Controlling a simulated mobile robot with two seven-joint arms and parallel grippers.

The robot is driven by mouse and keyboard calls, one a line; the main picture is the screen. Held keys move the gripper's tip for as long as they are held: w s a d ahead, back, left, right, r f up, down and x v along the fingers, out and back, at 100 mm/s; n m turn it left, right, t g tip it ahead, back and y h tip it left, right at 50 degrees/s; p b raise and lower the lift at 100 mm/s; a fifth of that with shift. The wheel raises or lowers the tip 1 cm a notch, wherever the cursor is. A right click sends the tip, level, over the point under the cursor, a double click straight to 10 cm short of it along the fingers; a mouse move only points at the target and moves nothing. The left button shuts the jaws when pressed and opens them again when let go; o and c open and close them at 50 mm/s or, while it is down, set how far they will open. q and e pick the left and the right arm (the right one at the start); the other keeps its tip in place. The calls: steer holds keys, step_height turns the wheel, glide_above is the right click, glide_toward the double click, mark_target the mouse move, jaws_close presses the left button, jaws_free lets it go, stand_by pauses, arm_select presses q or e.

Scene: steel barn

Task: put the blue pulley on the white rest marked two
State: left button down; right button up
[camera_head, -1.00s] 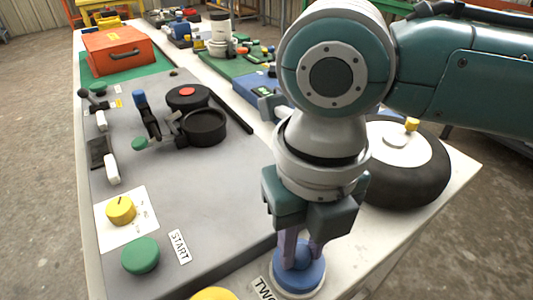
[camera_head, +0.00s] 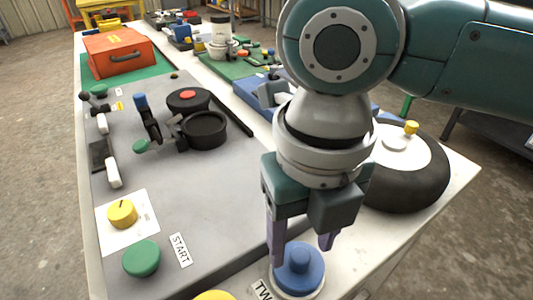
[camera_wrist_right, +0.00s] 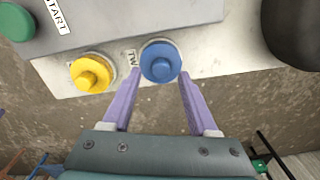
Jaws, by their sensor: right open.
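The blue pulley (camera_head: 298,267) sits on a white round rest (camera_head: 275,284) at the front of the table, beside a label (camera_head: 262,291) that begins "TW". In the right wrist view the blue pulley (camera_wrist_right: 160,62) lies flat, with only a thin pale rim of the rest around it. My right gripper (camera_head: 302,252) is open just above the pulley. In the wrist view its two purple fingers (camera_wrist_right: 153,85) are spread wide and apart from the pulley. My left gripper is not in view.
A yellow pulley (camera_wrist_right: 90,73) sits to the left of the blue one in the wrist view. A grey panel with a green button (camera_head: 141,258) and a yellow knob (camera_head: 122,213) fills the left. A black wheel (camera_head: 408,175) lies at right. The table edge is close.

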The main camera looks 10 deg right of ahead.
mark_target(301, 256)
step_height(301, 256, up, 10)
steer(key=p, duration=0.2)
steer(key=s+a+f+m+t+y, duration=0.2)
steer(key=s+a+f+m+y, duration=0.25)
steer(key=m, duration=1.25)
steer(key=s+d+f+m+h, duration=0.1)
steer(key=s+d+m+h, duration=0.1)
steer(key=s+d+m, duration=0.2)
steer(key=s+d+f+m+t+h, duration=0.1)
steer(key=s+d+f+m+h, duration=0.1)
steer(key=d+m, duration=0.8)
steer(key=s+m, duration=0.1)
steer(key=m, duration=0.3)
steer(key=shift+s+f+t, duration=0.25)
steer(key=shift+s+t, duration=0.05)
steer(key=shift+s, duration=0.05)
